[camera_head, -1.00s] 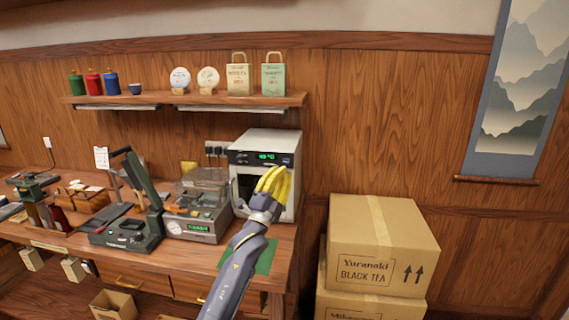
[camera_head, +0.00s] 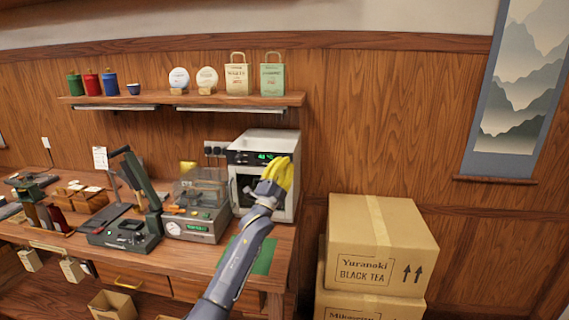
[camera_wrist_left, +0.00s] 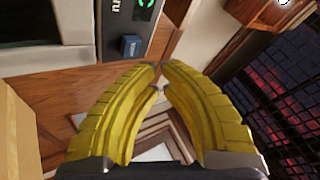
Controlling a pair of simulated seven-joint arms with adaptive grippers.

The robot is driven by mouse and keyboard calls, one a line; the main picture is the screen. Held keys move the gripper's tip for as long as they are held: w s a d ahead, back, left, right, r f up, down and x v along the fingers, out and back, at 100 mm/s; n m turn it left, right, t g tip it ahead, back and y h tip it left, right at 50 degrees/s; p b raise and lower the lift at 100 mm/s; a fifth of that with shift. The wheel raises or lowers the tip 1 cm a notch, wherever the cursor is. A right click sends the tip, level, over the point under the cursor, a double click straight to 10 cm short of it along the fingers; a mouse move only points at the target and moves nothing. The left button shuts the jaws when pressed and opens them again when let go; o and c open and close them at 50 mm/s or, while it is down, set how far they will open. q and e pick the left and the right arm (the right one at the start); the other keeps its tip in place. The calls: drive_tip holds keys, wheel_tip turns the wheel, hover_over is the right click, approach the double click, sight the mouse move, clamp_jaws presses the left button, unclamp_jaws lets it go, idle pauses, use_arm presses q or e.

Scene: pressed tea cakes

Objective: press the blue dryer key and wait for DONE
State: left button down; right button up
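The dryer (camera_head: 267,138) is a white box at the right end of the counter, with green digits lit on its dark top panel (camera_head: 262,157). The digits are too small to read surely. The blue dryer key (camera_wrist_left: 131,46) shows in the left wrist view on the dark panel, beside a cut-off green display (camera_wrist_left: 146,8). My left gripper (camera_head: 284,164) has yellow fingers and is in front of the dryer's right side. In the left wrist view its fingertips (camera_wrist_left: 159,66) come together with nothing between them, below and right of the key, apart from it in the picture. My right gripper is out of view.
Left of the dryer stand a grey machine with a clear cover (camera_head: 198,212) and a press with a dark lever (camera_head: 140,190). A green mat (camera_head: 265,258) lies on the counter front. Cardboard boxes (camera_head: 380,240) are stacked at right. A shelf (camera_head: 200,99) hangs above.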

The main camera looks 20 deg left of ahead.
use_arm(q)
drive_tip(key=shift+w, duration=0.4)
drive_tip(key=shift+w, duration=0.25)
idle(1.3)
drive_tip(key=shift+w+a, duration=0.1)
drive_tip(key=shift+w, duration=0.1)
drive_tip(key=shift+w, duration=0.45)
idle(0.9)
drive_tip(key=shift+s, duration=0.1)
idle(0.3)
drive_tip(key=shift+s, duration=0.8)
drive_tip(key=shift+s+d, duration=0.15)
drive_tip(key=shift+s, duration=1.1)
drive_tip(key=shift+s+d, duration=0.15)
drive_tip(key=shift+s, duration=1.1)
drive_tip(key=shift+d+f, duration=0.1)
